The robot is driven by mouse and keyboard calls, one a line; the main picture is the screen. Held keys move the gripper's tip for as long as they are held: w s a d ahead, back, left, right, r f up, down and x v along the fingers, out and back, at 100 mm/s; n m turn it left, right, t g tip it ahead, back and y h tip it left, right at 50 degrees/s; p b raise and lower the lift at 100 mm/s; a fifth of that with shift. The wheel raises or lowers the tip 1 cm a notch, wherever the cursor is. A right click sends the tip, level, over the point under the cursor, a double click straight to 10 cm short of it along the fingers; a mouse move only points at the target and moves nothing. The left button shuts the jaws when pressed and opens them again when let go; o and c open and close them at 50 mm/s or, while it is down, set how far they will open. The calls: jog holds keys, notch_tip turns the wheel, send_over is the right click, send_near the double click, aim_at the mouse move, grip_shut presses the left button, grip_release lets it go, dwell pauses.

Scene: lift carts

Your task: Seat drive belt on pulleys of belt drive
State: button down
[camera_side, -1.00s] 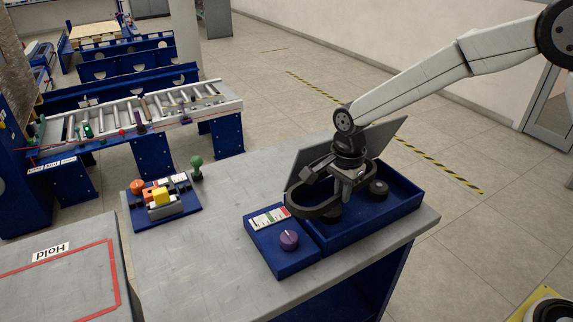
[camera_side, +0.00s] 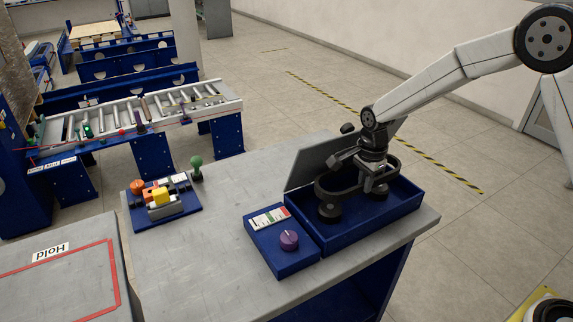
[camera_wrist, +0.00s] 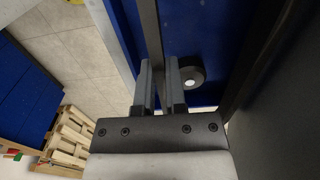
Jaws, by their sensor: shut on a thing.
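The drive belt (camera_side: 318,186) is a black loop in the side view, held level above the blue tray of the belt drive (camera_side: 400,213). My gripper (camera_side: 374,187) is shut on the belt's right part. In the wrist view the belt (camera_wrist: 150,35) runs as a dark band between the fingers (camera_wrist: 158,75). The left pulley (camera_side: 329,213) is dark and round, below the belt's left end. The right pulley (camera_side: 378,192) is partly hidden under my gripper; a dark pulley with a pale centre (camera_wrist: 187,76) shows beside the fingers. I cannot tell whether the belt touches either pulley.
A grey panel (camera_side: 303,170) stands tilted behind the tray. A blue control box with a purple knob (camera_side: 289,240) adjoins the tray. A blue fixture with coloured parts (camera_side: 162,200) sits farther left. The bench top (camera_side: 220,235) between them is clear.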

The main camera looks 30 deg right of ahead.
aim_at(358, 217)
jog(key=shift+f, duration=0.1)
jog(key=shift+f, duration=3.8)
jog(key=shift+f, duration=0.65)
jog(key=c, duration=0.6)
grip_release()
jog(key=shift+r, duration=0.15)
jog(key=shift+r, duration=3.8)
jog(key=shift+s, duration=0.1)
